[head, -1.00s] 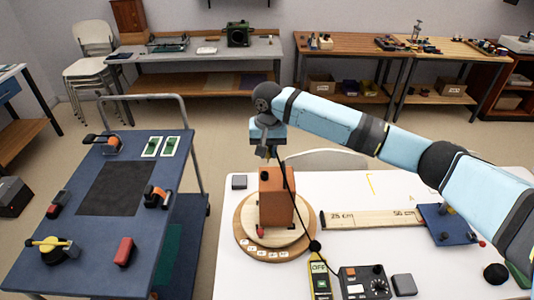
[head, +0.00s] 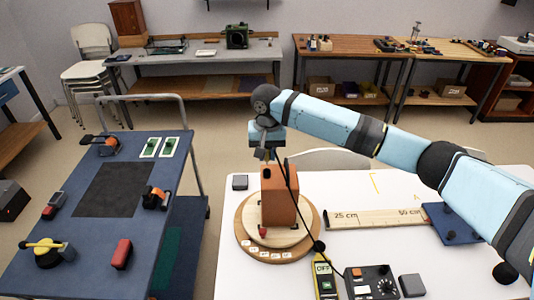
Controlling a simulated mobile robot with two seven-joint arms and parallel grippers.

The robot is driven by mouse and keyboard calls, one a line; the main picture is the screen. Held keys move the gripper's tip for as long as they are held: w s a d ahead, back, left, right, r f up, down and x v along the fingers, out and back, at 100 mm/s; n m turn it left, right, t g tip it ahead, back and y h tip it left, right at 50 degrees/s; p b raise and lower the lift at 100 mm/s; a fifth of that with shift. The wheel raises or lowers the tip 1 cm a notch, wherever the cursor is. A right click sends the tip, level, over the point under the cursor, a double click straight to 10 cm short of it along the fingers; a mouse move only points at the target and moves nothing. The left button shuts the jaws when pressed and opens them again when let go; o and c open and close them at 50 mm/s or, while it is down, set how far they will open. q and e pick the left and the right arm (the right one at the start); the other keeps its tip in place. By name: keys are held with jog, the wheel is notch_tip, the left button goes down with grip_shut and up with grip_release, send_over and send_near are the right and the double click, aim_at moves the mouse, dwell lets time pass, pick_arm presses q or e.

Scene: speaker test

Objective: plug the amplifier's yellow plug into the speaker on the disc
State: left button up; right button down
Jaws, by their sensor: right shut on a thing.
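The speaker, an orange-brown box (head: 279,205), stands upright on a round wooden disc (head: 245,228) on the white table. A small red knob or ball shows at its lower front. My right gripper (head: 266,155) points down just behind the top of the speaker, shut. A black cable runs from it down past the speaker's right side. The yellow plug in its jaws is too small and hidden to make out, and I cannot tell whether it touches the speaker. The amplifier, a dark box with a dial (head: 370,283), sits at the table's near edge. My left gripper is out of view.
A yellow device marked OFF (head: 323,277) lies left of the amplifier, with a grey block (head: 412,286) to its right. A wooden ruler board (head: 375,217) and a blue plate (head: 452,225) lie right of the disc. A blue cart (head: 60,215) stands left, across a gap.

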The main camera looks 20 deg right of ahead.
aim_at(267, 160)
jog(key=shift+f+b, duration=1.1)
jog(key=shift+b, duration=0.05)
jog(key=shift+p, duration=0.55)
jog(key=shift+f, duration=0.4)
jog(key=shift+f+p, duration=0.5)
jog(key=shift+f, duration=0.1)
jog(key=c, duration=1)
grip_release()
jog(key=shift+o, duration=0.2)
jog(key=shift+r, duration=0.1)
